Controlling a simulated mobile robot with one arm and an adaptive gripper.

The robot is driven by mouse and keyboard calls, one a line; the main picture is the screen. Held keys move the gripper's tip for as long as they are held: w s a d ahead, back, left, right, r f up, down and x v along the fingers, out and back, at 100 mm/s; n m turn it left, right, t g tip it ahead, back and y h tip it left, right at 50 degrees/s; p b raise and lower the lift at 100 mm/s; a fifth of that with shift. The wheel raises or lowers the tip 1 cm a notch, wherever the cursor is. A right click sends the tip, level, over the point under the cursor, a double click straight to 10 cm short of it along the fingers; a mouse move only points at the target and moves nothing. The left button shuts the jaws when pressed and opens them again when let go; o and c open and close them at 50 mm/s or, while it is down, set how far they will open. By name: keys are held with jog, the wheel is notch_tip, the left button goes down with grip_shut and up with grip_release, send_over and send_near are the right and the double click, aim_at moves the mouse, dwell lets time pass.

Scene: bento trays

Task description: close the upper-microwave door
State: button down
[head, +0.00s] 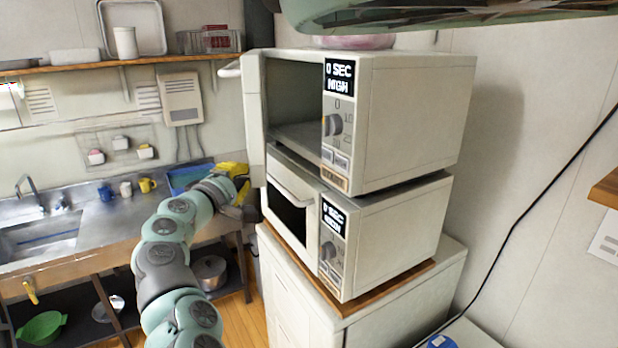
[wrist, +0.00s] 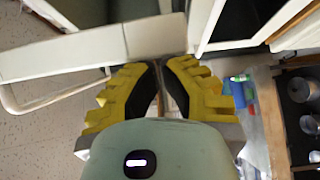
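The upper microwave (head: 415,110) is white, stacked on a lower microwave, with its dark cavity exposed. Its door (head: 252,112) stands open at the left, seen nearly edge-on in the head view, with its handle (head: 229,70) sticking out to the left. In the wrist view the door (wrist: 90,48) is a white panel across the upper left, and its handle (wrist: 40,106) curves below it. My gripper (head: 246,184) is beside the door's lower end. Its yellow fingers (wrist: 161,66) come nearly together just below the door panel, with nothing visibly held. Whether they touch the door is unclear.
The lower microwave (head: 375,235) is shut and sits on a wooden board over a white cabinet (head: 300,305). A sink counter (head: 100,228) with cups stands at the left. A shelf (head: 110,66) runs along the back wall. A dark cable hangs at the right.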

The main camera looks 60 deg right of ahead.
jog(key=s+d, duration=0.7)
jog(key=shift+s+d, duration=0.2)
jog(key=shift+d, duration=0.2)
jog(key=shift+r, duration=0.1)
jog(key=shift+w, duration=0.1)
